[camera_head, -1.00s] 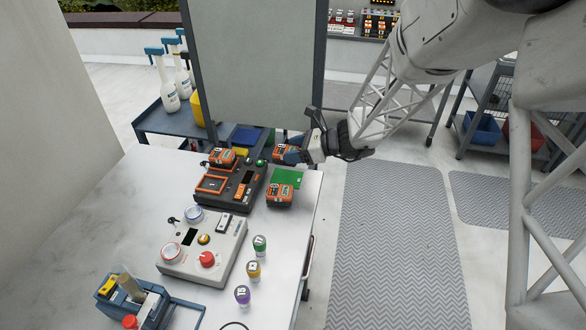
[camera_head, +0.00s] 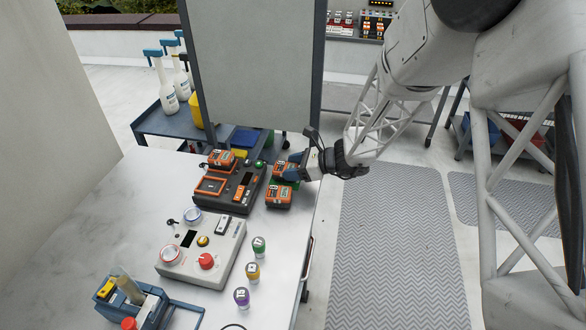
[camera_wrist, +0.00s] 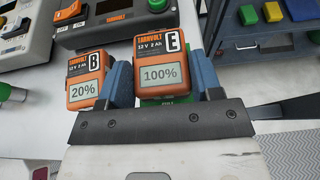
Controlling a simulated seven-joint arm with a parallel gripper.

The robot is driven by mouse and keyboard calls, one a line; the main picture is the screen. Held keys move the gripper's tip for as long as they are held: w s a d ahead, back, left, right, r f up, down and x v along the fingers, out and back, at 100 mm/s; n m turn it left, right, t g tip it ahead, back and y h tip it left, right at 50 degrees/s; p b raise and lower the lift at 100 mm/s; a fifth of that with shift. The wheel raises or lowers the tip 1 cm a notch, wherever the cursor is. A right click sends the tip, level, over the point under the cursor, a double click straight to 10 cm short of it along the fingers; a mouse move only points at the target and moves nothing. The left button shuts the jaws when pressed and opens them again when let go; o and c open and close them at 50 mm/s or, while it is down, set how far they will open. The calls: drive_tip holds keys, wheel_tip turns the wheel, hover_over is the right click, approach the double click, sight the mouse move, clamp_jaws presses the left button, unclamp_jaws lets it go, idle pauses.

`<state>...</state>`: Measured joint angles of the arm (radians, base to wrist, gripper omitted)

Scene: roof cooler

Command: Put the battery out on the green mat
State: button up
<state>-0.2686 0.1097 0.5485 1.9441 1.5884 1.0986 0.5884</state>
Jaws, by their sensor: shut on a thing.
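My gripper (camera_head: 292,168) is shut on an orange and dark battery (camera_head: 283,170). In the wrist view the battery (camera_wrist: 160,62) is marked E and reads 100%, between my two blue fingers (camera_wrist: 162,78). It is over the green mat (camera_wrist: 178,101), which it mostly hides. I cannot tell whether its underside touches the mat. A second battery (camera_head: 279,197), marked B and reading 20% in the wrist view (camera_wrist: 86,82), stands close beside it, left of my left finger.
A dark charger (camera_head: 243,183) with an orange empty bay stands left of the mat, with another battery (camera_head: 221,158) at its back. A grey control box (camera_head: 198,252), several coloured canisters (camera_head: 253,271) and a blue caddy (camera_head: 157,312) stand nearer. A grey panel (camera_head: 253,70) rises behind.

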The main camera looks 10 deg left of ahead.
drive_tip(key=shift+f, duration=0.25)
drive_tip(key=shift+f, duration=0.15)
drive_tip(key=o, duration=1.3)
drive_tip(key=shift+c, duration=0.2)
drive_tip(key=shift+d+r, duration=0.1)
drive_tip(key=shift+r, duration=0.1)
drive_tip(key=v, duration=1.1)
drive_tip(key=shift+d, duration=0.4)
drive_tip(key=shift+r, duration=0.1)
